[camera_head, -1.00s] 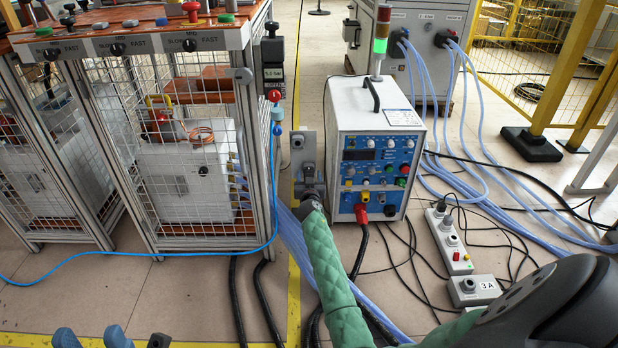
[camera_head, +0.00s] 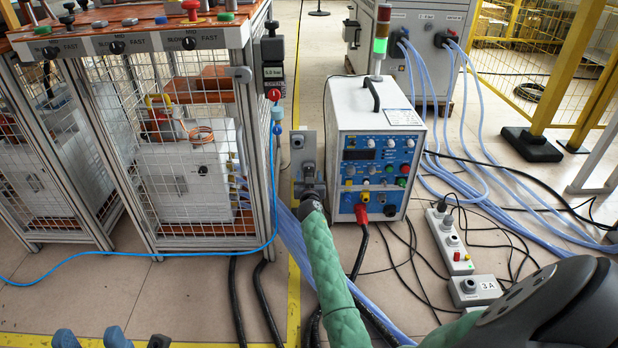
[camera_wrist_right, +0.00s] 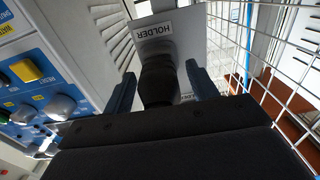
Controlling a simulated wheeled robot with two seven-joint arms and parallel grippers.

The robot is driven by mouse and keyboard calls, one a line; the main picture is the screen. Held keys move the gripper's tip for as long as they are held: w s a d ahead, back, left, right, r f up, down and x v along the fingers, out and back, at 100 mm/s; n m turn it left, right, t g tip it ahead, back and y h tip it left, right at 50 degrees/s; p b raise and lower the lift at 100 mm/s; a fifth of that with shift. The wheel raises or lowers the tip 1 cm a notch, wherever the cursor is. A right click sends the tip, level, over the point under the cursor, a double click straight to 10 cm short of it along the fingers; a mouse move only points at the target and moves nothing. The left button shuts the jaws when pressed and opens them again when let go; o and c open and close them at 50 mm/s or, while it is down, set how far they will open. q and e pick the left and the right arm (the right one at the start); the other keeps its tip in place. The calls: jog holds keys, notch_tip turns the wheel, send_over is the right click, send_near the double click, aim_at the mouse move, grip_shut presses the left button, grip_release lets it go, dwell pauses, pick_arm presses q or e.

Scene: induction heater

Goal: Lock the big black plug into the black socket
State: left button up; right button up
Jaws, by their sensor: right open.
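The big black plug (camera_wrist_right: 158,82) sits at the plate labelled HOLDER (camera_wrist_right: 158,31) in the right wrist view. My right gripper (camera_wrist_right: 163,92) is open, one blue finger on each side of the plug, with visible gaps. In the head view, my right gripper (camera_head: 312,201) is at the grey holder plate (camera_head: 303,165), and the arm mostly hides the plug. A black socket (camera_head: 391,210) shows low on the heater's blue front panel, right of a red plug (camera_head: 361,213). My left gripper (camera_head: 92,340) shows only as blue fingertips at the bottom left edge, apart and seemingly empty.
The white heater box (camera_head: 378,130) stands right of the holder. A caged cabinet (camera_head: 190,150) stands to the left, its mesh close to the right gripper. A power strip (camera_head: 448,240), a small 3A box (camera_head: 472,290) and several cables lie on the floor at right.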

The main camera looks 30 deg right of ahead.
jog(key=shift+c, duration=0.5)
grip_shut()
jog(key=shift+p+v, duration=0.5)
jog(key=shift+v, duration=2.5)
